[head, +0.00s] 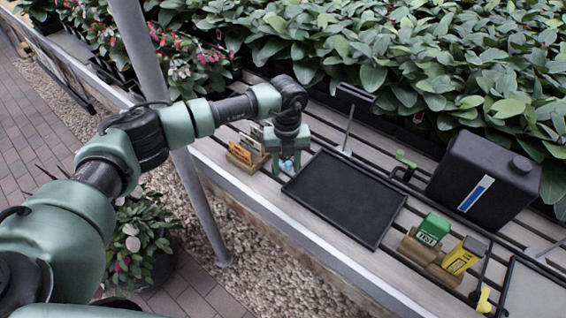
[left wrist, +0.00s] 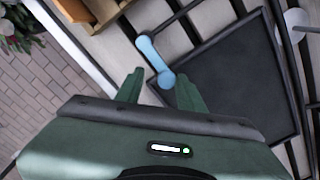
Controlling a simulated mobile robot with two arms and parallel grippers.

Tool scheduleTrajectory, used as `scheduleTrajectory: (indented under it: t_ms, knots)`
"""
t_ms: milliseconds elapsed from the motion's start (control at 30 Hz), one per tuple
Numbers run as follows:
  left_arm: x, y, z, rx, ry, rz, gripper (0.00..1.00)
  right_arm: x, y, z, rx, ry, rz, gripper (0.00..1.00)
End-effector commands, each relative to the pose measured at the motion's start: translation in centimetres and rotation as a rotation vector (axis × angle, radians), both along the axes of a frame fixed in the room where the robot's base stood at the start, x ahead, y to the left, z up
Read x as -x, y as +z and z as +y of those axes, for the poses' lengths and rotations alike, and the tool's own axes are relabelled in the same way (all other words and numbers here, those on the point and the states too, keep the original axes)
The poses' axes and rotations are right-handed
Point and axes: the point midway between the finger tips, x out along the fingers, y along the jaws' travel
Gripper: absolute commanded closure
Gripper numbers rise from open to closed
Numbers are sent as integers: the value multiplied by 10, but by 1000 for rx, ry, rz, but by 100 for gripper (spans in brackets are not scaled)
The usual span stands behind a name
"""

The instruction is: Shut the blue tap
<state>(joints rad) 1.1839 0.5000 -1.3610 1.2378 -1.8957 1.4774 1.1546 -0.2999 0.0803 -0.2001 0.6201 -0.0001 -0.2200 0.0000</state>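The blue tap (left wrist: 152,52) shows in the left wrist view as a light blue lever with a rounded knob at each end, beside the black tray. In the head view a small part of the blue tap (head: 287,166) shows below my left gripper (head: 288,158), which mostly hides it. My left gripper (left wrist: 160,88) has its two green fingers apart, with the near knob of the lever between or just beyond their tips. I cannot tell whether they touch it. My right gripper is in neither view.
The black tray (head: 345,197) lies right of the tap. A wooden holder with packets (head: 245,152) stands at left. A green tap (head: 405,160), a black canister (head: 484,178), a green box (head: 432,230) and a yellow tap (head: 484,300) are further right. A grey post (head: 200,205) stands by the arm.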

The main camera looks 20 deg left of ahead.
Motion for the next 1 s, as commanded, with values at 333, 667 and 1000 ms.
scheduleTrajectory:
  t_ms: [333, 667, 1000]
  knots:
    - [8, 1, 18, -3, 3, 0, 62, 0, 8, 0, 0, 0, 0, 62]
    - [14, 1, 33, -4, 3, -1, 62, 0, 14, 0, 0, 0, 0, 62]
    - [22, 1, 48, -2, 1, 0, 62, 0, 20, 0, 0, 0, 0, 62]
